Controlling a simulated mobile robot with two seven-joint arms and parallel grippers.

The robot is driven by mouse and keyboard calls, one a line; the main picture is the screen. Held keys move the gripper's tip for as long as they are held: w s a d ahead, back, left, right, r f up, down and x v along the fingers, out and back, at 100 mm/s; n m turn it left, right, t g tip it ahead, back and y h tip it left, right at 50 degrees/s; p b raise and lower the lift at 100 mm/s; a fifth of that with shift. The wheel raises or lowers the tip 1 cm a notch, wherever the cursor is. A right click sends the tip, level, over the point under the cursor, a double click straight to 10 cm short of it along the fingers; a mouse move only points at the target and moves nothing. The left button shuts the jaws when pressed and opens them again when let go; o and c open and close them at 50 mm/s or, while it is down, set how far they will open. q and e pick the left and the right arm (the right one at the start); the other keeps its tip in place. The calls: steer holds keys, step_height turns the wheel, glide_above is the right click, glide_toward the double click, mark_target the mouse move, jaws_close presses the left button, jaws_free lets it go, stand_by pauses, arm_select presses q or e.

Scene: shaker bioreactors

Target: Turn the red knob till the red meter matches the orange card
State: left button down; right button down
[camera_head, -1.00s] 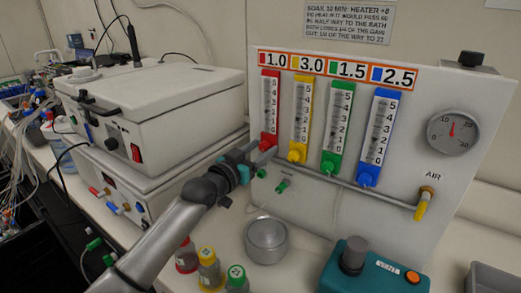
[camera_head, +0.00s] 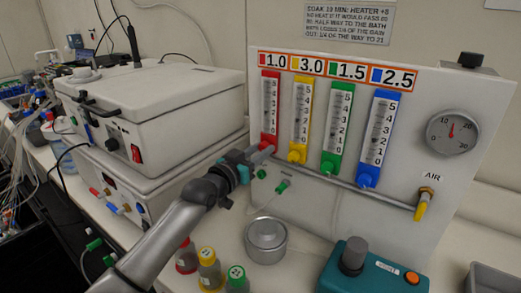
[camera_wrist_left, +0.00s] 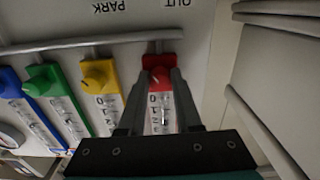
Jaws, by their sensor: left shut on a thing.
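The red meter (camera_head: 270,105) is the leftmost of several coloured flow meters on the white panel. The orange card (camera_head: 338,71) above them reads 1.0 beside a red square, then 3.0 yellow, 1.5 green and 2.5 blue. My left gripper (camera_head: 265,148) is at the foot of the red meter. In the left wrist view, its fingers are shut on the red knob (camera_wrist_left: 160,74), one on each side. The red meter's scale lies partly behind the gripper there, and its float level is too small to read.
The yellow knob (camera_head: 297,156) sits close right of the red one. A metal pipe (camera_head: 345,184) runs below the meters. A metal cup (camera_head: 266,241), several capped bottles (camera_head: 208,270) and a teal device (camera_head: 375,272) stand below. White box equipment (camera_head: 160,110) stands left.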

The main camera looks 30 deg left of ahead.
arm_select(q)
steer(key=n+p, duration=0.1)
steer(key=n, duration=0.1)
steer(key=shift+r+n+p, duration=0.1)
steer(key=shift+n+p, duration=0.2)
steer(key=n+p, duration=0.1)
steer(key=n, duration=0.2)
steer(key=shift+n+p, duration=0.3)
steer(key=n+p, duration=0.1)
steer(key=n, duration=0.2)
steer(key=shift+n, duration=0.3)
steer(key=shift+n+p, duration=0.3)
steer(key=shift+n, duration=1.6)
steer(key=c, duration=0.7)
jaws_free()
steer(key=shift+o, duration=0.5)
